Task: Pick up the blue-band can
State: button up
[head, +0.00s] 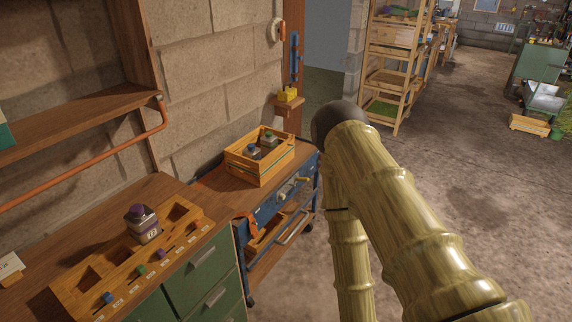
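A can with a purple cap and purple band (142,223) stands in a slot of the wooden rack (68,293) on the near bench. My gripper is not in view; only links of my arm show, right of the bench.
The rack has empty slots and small coloured knobs along its front. A shelf with an orange rail (110,150) overhangs the near bench at left. A blue wheeled cart (246,240) stands under the crate. Open floor (470,190) lies to the right, with wooden shelving (392,80) behind.

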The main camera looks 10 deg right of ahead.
aim_at(256, 155)
jog(key=z, duration=0.8)
jog(key=k, duration=1.1)
jog(key=z, duration=1.05)
jog(key=i, duration=0.65)
jog(key=u, duration=0.45)
jog(key=i, duration=1.4)
jog(key=u, duration=0.9)
